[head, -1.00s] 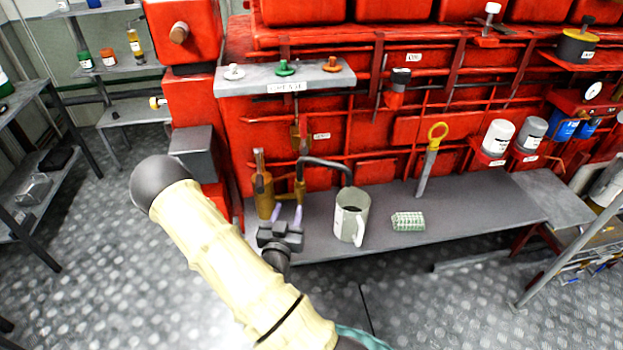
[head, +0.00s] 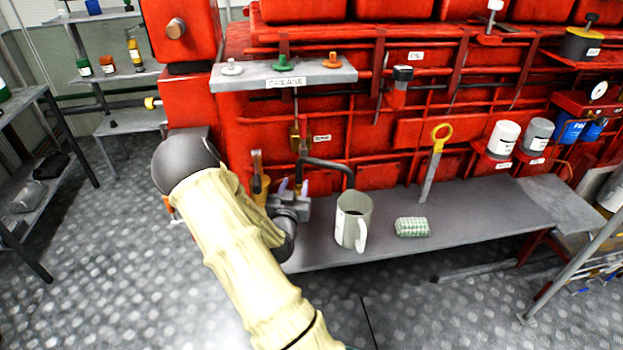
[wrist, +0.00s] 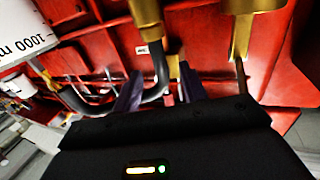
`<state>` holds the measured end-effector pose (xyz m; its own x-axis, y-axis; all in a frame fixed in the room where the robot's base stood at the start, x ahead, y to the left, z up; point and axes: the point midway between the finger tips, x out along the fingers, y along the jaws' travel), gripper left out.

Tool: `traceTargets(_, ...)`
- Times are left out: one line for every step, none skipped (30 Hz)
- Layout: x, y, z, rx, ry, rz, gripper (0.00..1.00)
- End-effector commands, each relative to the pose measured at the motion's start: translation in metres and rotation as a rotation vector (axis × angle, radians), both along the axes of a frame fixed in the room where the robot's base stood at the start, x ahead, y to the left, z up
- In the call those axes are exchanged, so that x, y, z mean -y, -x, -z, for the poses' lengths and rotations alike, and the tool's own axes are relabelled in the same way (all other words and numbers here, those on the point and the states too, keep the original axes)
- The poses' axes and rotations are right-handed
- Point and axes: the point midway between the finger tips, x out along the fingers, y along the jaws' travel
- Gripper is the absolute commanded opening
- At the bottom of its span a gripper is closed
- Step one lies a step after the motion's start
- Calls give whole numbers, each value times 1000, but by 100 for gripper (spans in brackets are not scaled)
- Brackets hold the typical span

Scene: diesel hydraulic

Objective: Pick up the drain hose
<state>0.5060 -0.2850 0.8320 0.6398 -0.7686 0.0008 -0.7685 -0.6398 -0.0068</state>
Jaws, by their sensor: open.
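The drain hose (head: 335,165) is a dark bent tube. It runs from a brass fitting on the red engine to the mouth of a grey-white jug (head: 349,225). In the wrist view the hose (wrist: 161,72) drops from the brass fitting and bends left toward the jug (wrist: 22,40). My gripper (head: 294,187) is open in front of the fitting, left of the jug. In the wrist view the hose's bend shows between the two purple-grey fingers (wrist: 160,88). I cannot tell whether it is between them in depth. My arm hides part of the brass parts.
A green-white checked cloth (head: 412,227) lies on the grey shelf (head: 480,210) right of the jug. A yellow-handled dipstick (head: 434,165) stands behind it. A second brass valve (wrist: 240,30) is close on the right in the wrist view. A grease shelf (head: 235,80) hangs above.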

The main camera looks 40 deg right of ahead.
Motion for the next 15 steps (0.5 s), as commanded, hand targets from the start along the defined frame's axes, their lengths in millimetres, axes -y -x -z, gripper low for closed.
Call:
traceTargets(5, -3, 0, 0, 0, 1, 42)
traceTargets(6, -4, 0, 0, 0, 0, 42)
traceTargets(7, -5, 0, -1, 0, 0, 42)
traceTargets(7, -6, 0, -1, 0, 0, 42)
traceTargets(8, -6, 0, -1, 0, 0, 42)
traceTargets(7, -6, 0, -2, -1, 0, 42)
traceTargets(7, -6, 0, -2, -1, 0, 42)
traceTargets(8, -5, 0, -1, 0, 0, 42)
traceTargets(8, -5, 0, -1, 0, 1, 42)
traceTargets(8, -5, 0, -1, 0, 1, 42)
traceTargets(8, -5, 0, -1, 0, 1, 42)
traceTargets(8, -6, 0, -1, 0, 1, 42)
traceTargets(9, -6, 0, -1, 0, 1, 42)
traceTargets(10, -7, 0, -1, 1, 1, 42)
traceTargets(13, -9, -1, 1, 1, 1, 42)
